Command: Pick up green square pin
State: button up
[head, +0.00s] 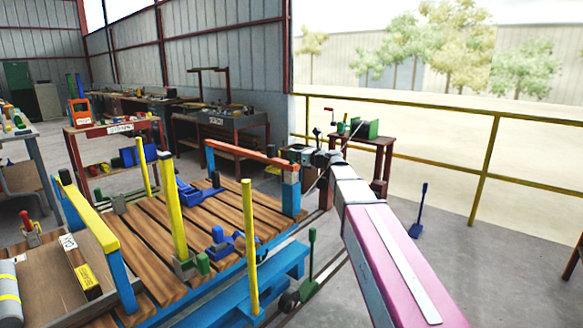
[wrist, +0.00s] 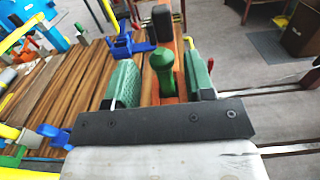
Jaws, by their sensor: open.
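A green pin with a rounded, bulging handle (wrist: 164,72) stands on an orange-brown beam in the wrist view. I cannot tell whether any part of it is square. My gripper (wrist: 162,64) is open, with a green-faced finger on each side of the pin and a visible gap to both. In the head view my gripper (head: 306,155) is near the right end of the orange beam (head: 250,154). The pin cannot be made out there.
A wooden-slat cart (head: 140,236) with yellow posts and blue clamps lies left of my arm. A black upright piece (wrist: 162,20) stands beyond the pin. A red-brown table with a green box (head: 366,130) is behind. Floor to the right is mostly clear, except a blue shovel (head: 419,215).

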aim_at(288, 162)
jog(key=x, duration=0.4)
jog(key=shift+w+a, duration=0.25)
jog(key=shift+w, duration=0.1)
grip_shut()
